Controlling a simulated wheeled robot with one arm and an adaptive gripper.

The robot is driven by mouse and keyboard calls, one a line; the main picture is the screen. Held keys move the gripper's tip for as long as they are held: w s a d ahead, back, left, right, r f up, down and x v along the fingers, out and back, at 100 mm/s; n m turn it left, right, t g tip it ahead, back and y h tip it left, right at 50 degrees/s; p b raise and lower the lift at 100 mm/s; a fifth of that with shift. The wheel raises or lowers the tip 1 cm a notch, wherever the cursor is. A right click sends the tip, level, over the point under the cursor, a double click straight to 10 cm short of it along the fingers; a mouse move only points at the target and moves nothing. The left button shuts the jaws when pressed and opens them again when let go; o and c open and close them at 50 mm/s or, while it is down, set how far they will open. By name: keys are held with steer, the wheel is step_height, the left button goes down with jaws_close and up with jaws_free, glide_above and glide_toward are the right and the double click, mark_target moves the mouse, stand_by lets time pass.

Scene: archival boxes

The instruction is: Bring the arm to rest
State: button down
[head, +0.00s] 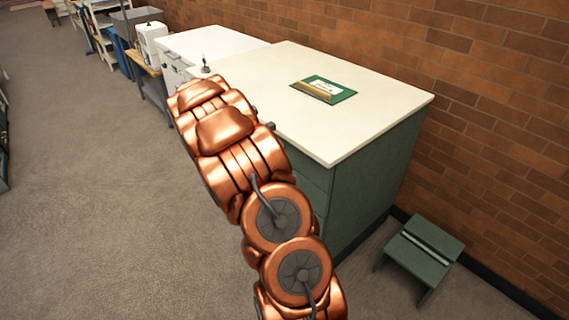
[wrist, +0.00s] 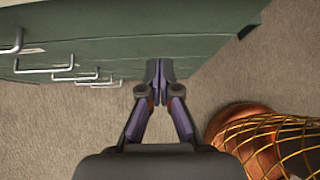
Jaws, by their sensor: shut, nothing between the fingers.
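My copper-coloured arm reaches up the middle of the head view, in front of a green cabinet. My gripper (wrist: 159,72) shows in the wrist view with its two dark fingers together and nothing between them. It hangs over the carpet beside the green drawer fronts of the cabinet (wrist: 120,50), and I cannot tell whether it touches them. In the head view the gripper itself is not clearly seen.
The cabinet's pale top (head: 330,135) carries a green board (head: 323,89) with a label. A green step stool (head: 420,256) stands on the right by the brick wall (head: 500,120). A white cabinet (head: 210,45) stands beyond. Carpet (head: 100,200) on the left is clear.

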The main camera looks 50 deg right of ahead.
steer(key=v, duration=0.4)
steer(key=s+a+r+m+y, duration=0.1)
steer(key=s+a+r+m, duration=0.35)
steer(key=a, duration=0.25)
steer(key=s+a+r+m+y, duration=0.2)
steer(key=s+a+r+m, duration=0.2)
steer(key=s+a, duration=0.3)
steer(key=s+a+r+m+y, duration=0.1)
steer(key=s+a+m+y, duration=0.1)
steer(key=s+a, duration=0.3)
steer(key=s+a+r+m+y, duration=0.1)
steer(key=s+a, duration=0.5)
steer(key=a, duration=0.6)
steer(key=s+a+r+m+y+p, duration=0.1)
steer(key=s+a+m+y, duration=0.2)
steer(key=s+a, duration=0.3)
steer(key=shift+a+m, duration=0.75)
steer(key=shift+a, duration=0.45)
steer(key=shift+s, duration=0.1)
